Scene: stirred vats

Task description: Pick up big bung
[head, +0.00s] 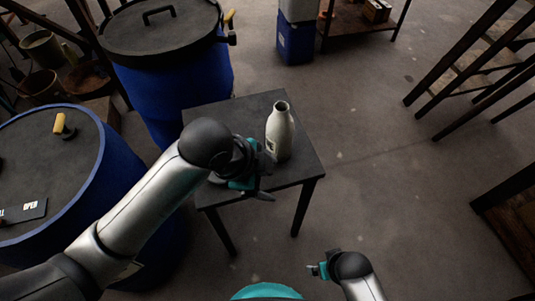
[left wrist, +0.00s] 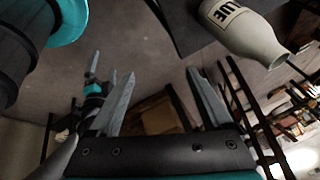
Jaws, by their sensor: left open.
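No piece is plainly marked as the big bung. A yellow, stubby plug-like piece (head: 61,125) stands on the dark top of the left blue vat. Another yellow piece (head: 229,19) sits at the rim of the back blue vat; I cannot tell whether either is the bung. My left gripper (head: 258,187) is over the small dark table, beside the bottle and apart from both yellow pieces. Its fingers are spread and empty in the left wrist view (left wrist: 160,95). My right gripper (head: 318,269) is low in the head view, over the floor; its jaw gap is unclear.
A pale bottle (head: 280,133) stands on the small dark table (head: 303,160); its label reads "LUE" in the left wrist view (left wrist: 245,30). The left blue vat (head: 118,165) has a plate marked OPEN (head: 27,209). The back vat (head: 200,85) has a handled lid.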

